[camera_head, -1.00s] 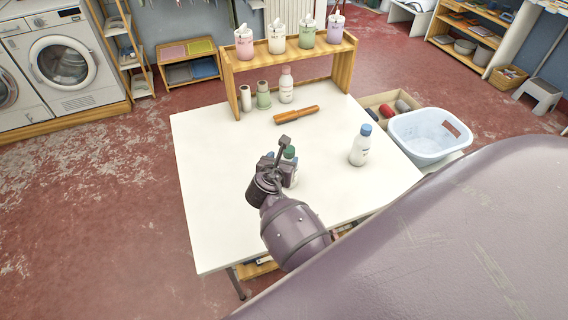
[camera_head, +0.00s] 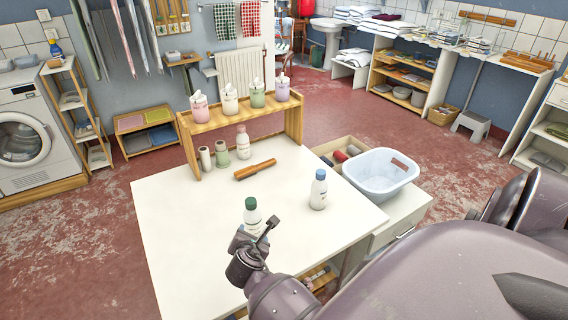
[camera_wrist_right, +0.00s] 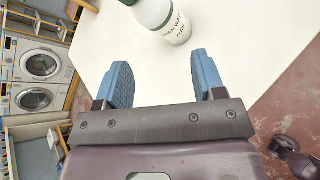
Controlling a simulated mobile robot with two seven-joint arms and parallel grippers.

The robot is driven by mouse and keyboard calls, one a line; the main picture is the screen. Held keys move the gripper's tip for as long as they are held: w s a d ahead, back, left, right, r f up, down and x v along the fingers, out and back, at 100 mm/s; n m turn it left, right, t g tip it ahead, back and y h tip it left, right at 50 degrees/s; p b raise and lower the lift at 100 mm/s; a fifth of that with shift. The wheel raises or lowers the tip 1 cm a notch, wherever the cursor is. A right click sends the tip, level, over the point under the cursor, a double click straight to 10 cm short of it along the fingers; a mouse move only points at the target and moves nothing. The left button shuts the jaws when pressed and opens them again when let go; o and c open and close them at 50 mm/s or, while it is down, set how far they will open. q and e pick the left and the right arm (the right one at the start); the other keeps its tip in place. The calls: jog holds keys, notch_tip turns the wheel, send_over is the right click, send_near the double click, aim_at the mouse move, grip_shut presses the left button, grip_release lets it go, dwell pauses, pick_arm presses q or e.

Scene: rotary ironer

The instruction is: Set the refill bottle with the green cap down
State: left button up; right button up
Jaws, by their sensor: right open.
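The refill bottle with the green cap (camera_head: 252,214) stands upright on the white table (camera_head: 168,215), just beyond my right gripper (camera_head: 256,235) in the head view. The right wrist view shows the lower part of this bottle (camera_wrist_right: 172,22), white with a printed label and a bit of green at the frame's top edge. My right gripper's blue fingers (camera_wrist_right: 160,82) are spread apart with nothing between them, and the bottle is ahead of them, apart. My left gripper is not in view.
A white bottle with a blue cap (camera_head: 318,190) stands to the right. Behind are a wooden roller-like tool (camera_head: 255,170), a pink-capped bottle (camera_head: 243,143) and a wooden rack (camera_head: 190,127) holding several dispensers. A pale blue basket (camera_head: 380,177) sits at the table's right.

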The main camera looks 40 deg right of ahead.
jog(key=s+a+f+m+y, duration=0.1)
jog(key=s+m+y, duration=0.1)
jog(key=s+m, duration=0.5)
jog(key=s+a+f+m+t+y, duration=0.1)
jog(key=s+a+f+m+y, duration=0.1)
jog(key=s+m, duration=0.4)
jog(key=s+a+f+m+t+y, duration=0.1)
jog(key=s+m+y, duration=0.3)
jog(key=s+m, duration=0.3)
jog(key=shift+s+a+f+m, duration=0.3)
jog(key=shift+m, duration=0.2)
